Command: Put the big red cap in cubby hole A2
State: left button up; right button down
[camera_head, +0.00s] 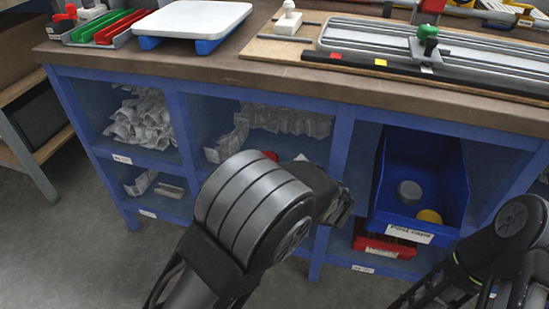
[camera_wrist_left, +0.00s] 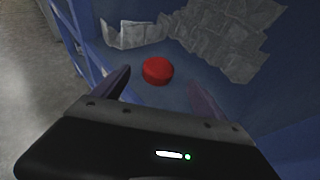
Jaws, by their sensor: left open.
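The big red cap (camera_wrist_left: 158,70) lies on a blue surface inside a cubby in the left wrist view, between and just beyond my fingertips. In the head view only a small red patch (camera_head: 270,155) of it seems to show in the middle upper cubby, behind my left arm. My left gripper (camera_wrist_left: 159,85) is open, its fingers on either side of the cap in that view, with no clear contact. In the head view my arm's wrist hides most of the reach. The cubby labels are too small to read, so A2 is not identifiable. My right gripper is outside the frames.
Grey wrapped pieces (camera_head: 292,118) lie behind the cap. A blue bin (camera_head: 405,222) labelled "Post caps" holds a grey and a yellow cap, with a red bin (camera_head: 385,247) below. The worktop (camera_head: 215,68) carries a white board (camera_head: 190,20) and tools. Cubby walls are close by.

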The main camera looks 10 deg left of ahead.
pick_arm(q)
jog(key=shift+s+d+r, duration=0.25)
jog(key=shift+s+d, duration=0.15)
jog(key=shift+s, duration=0.15)
